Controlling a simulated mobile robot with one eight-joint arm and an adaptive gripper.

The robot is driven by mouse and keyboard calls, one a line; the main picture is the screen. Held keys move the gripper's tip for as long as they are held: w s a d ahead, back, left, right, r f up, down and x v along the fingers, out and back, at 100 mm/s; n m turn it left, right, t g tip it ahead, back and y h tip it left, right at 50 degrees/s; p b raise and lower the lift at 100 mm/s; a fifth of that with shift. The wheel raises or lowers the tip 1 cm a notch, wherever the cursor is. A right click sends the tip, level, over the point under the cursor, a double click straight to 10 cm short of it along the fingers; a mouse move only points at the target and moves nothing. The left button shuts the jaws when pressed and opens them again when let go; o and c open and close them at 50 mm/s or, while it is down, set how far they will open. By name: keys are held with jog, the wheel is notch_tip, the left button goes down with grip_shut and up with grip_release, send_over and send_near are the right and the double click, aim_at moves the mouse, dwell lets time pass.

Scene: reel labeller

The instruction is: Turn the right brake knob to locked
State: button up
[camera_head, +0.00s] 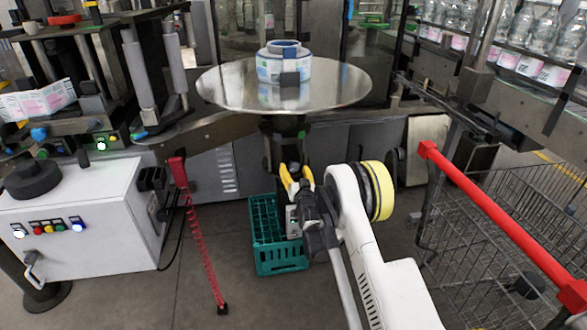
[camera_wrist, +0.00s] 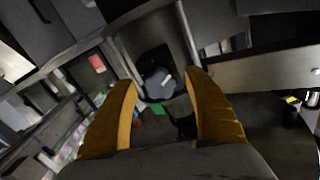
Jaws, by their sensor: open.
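My gripper (camera_head: 296,176) is open and empty in the head view, with its yellow fingers pointing away under the round metal table (camera_head: 215,90). In the wrist view my gripper (camera_wrist: 160,82) has its two fingers spread wide. Beyond them, between the fingertips, shows a grey rounded piece (camera_wrist: 160,80) with a pale stripe, against a dark panel; it appears apart from both fingers. I cannot tell whether this is the right brake knob or how it is turned. No brake knob is clearly identifiable in the head view.
A label reel (camera_head: 284,66) sits on the round table. A green crate (camera_head: 281,258) stands on the floor below my gripper. A wire cart (camera_head: 500,210) with red handle stands at right.

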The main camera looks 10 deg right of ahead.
jog(key=s, duration=0.6)
jog(key=shift+r, duration=0.15)
jog(key=s+r+n+g, duration=0.1)
jog(key=s+r+g, duration=0.2)
jog(key=s+r, duration=0.55)
jog(key=s+r+n+g, duration=0.1)
jog(key=s+r+g, duration=0.35)
jog(key=r, duration=0.75)
jog(key=s+f+g, duration=0.3)
jog(key=s, duration=3)
jog(key=shift+s+n, duration=0.3)
jog(key=shift+s, duration=0.05)
